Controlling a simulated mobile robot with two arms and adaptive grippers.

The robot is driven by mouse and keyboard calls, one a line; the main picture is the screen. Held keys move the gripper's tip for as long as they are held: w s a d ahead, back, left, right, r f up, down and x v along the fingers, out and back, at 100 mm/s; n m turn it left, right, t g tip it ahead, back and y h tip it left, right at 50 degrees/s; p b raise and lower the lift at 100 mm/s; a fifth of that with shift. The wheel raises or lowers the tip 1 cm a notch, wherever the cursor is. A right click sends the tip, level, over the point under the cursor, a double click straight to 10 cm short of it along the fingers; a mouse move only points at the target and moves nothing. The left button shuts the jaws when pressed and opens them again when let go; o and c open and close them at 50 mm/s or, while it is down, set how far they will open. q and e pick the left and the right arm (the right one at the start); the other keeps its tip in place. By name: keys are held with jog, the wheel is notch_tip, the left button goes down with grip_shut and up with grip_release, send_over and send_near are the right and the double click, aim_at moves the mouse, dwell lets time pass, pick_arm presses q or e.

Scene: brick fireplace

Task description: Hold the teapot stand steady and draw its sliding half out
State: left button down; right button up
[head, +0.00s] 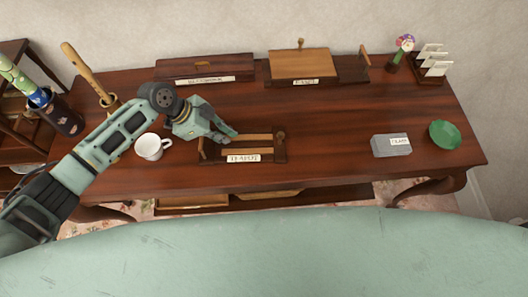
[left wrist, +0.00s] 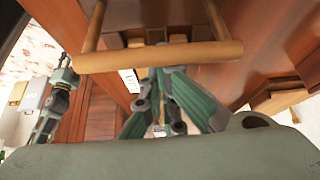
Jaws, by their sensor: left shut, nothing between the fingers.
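The teapot stand (head: 281,154) is a low, dark wooden frame with lighter slats, near the front middle of the table. Its front label (head: 243,158) reads TEAPOT. My left gripper (head: 232,135) is shut and empty, over the back left part of the stand; I cannot tell if it touches. In the left wrist view its fingers (left wrist: 165,100) point up the picture, partly behind a light wooden bar (left wrist: 160,57) joined to two rods. I cannot tell which part of the stand this bar is. My right gripper is not seen in the head view.
A white mug (head: 152,147) stands left of the stand, close to my left arm. A dark box (head: 192,68) and another wooden stand (head: 300,64) are behind. A grey box (head: 390,146) and green dish (head: 444,134) are right. The table between is clear.

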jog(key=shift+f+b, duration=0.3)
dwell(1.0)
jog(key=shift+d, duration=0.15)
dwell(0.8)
